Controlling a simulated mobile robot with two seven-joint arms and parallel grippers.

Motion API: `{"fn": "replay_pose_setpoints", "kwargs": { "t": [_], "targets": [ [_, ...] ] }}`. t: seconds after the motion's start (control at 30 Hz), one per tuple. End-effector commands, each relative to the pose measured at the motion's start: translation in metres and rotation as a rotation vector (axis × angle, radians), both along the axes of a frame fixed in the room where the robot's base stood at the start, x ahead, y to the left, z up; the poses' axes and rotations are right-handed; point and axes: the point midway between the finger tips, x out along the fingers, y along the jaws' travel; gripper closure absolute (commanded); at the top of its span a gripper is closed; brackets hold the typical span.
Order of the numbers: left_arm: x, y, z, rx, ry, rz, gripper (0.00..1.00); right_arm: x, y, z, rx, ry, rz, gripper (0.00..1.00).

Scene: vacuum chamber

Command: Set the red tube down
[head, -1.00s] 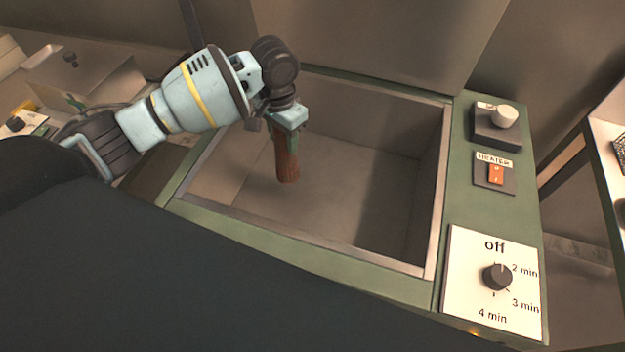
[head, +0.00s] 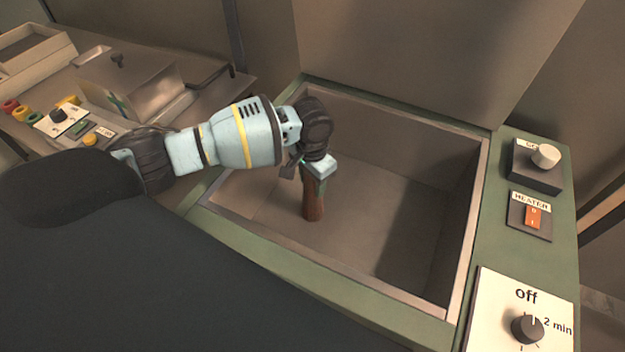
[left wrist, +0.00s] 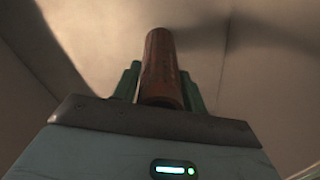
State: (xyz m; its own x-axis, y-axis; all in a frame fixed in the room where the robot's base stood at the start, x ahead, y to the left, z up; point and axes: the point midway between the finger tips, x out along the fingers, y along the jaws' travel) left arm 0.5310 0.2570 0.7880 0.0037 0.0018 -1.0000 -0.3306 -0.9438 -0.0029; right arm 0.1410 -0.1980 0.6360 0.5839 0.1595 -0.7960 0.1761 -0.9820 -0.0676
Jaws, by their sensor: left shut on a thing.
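The red tube (head: 313,206) is reddish-brown and hangs close to upright inside the open chamber (head: 345,275). My left gripper (head: 315,183) is shut on its upper part, fingers pointing down. In the left wrist view the tube (left wrist: 161,62) stands out between the two green fingers (left wrist: 160,88), with the pale chamber walls and floor beyond. I cannot tell whether the tube's lower end touches the chamber floor. My right gripper is not in view.
Left stands a bench with a lidded metal box (head: 135,85) and a control panel (head: 62,120). The chamber floor right of the tube is clear.

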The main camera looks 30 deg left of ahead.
Motion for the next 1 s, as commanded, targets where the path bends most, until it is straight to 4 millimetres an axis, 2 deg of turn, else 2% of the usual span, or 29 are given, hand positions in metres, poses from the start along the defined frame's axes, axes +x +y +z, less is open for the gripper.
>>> {"fn": "replay_pose_setpoints", "kwargs": {
  "t": [0.27, 0.3, 0.43, 0.77, 0.87, 1.0],
  "targets": [
    [0.0, 0.0, -0.003, -0.001, 0.001, 0.0, 0.92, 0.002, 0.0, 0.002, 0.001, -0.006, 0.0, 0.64],
    [0.0, 0.0, -0.003, -0.001, 0.001, 0.0, 0.54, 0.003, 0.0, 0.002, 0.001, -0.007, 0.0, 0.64],
    [0.0, 0.0, -0.003, 0.0, 0.001, 0.0, 0.37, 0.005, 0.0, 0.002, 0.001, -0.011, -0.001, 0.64],
    [0.0, 0.0, 0.0, 0.0, 0.0, 0.0, 0.36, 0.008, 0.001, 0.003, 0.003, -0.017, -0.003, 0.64],
    [0.0, 0.0, 0.008, -0.001, -0.002, -0.001, 0.36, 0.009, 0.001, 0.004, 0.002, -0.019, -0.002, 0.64],
    [0.001, 0.0, 0.032, -0.001, -0.004, -0.001, 0.36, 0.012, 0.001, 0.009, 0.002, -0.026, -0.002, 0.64]
  ]
}}
